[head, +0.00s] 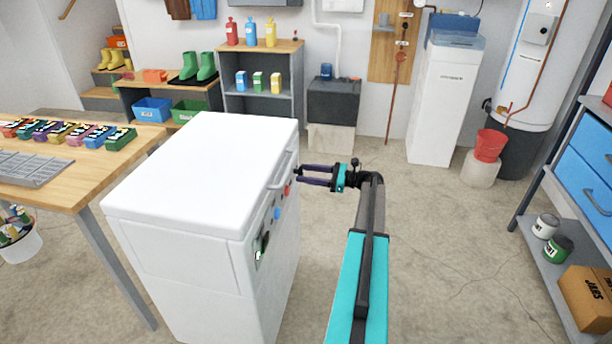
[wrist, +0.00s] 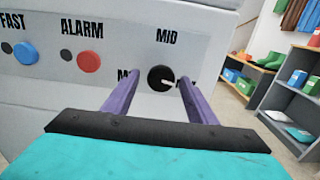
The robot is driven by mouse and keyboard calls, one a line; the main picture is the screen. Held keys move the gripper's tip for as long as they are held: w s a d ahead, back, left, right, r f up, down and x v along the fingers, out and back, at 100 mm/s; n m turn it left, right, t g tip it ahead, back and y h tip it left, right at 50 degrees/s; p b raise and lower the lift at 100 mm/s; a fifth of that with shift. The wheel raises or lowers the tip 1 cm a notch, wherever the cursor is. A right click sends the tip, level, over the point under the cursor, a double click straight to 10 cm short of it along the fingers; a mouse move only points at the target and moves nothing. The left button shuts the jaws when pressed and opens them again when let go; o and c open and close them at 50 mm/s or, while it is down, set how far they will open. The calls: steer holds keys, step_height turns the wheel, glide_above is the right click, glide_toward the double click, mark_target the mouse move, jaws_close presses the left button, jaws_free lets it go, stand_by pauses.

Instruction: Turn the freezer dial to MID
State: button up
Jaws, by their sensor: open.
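The white chest freezer (head: 200,165) stands in front of me in the head view, with its control panel on the side facing right. In the wrist view the round black dial (wrist: 161,78) sits below the word MID. A light mark on it points right, towards a label mostly hidden by a finger. Another label starting with M is partly hidden on the left. My gripper (head: 298,175) is open at the panel's far end. In the wrist view its two purple fingers (wrist: 159,88) lie either side of the dial; contact cannot be told.
A red button (wrist: 89,61) marked ALARM and a blue button (wrist: 25,53) marked FAST lie left of the dial. The freezer's lid handle (head: 281,170) juts out just left of my gripper. Open floor (head: 440,240) lies to the right. A wooden table (head: 80,180) stands left.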

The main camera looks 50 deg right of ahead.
steer(key=shift+w+a, duration=0.1)
steer(key=c, duration=1)
steer(key=shift+a, duration=0.3)
steer(key=shift+c, duration=0.2)
steer(key=shift+d, duration=0.2)
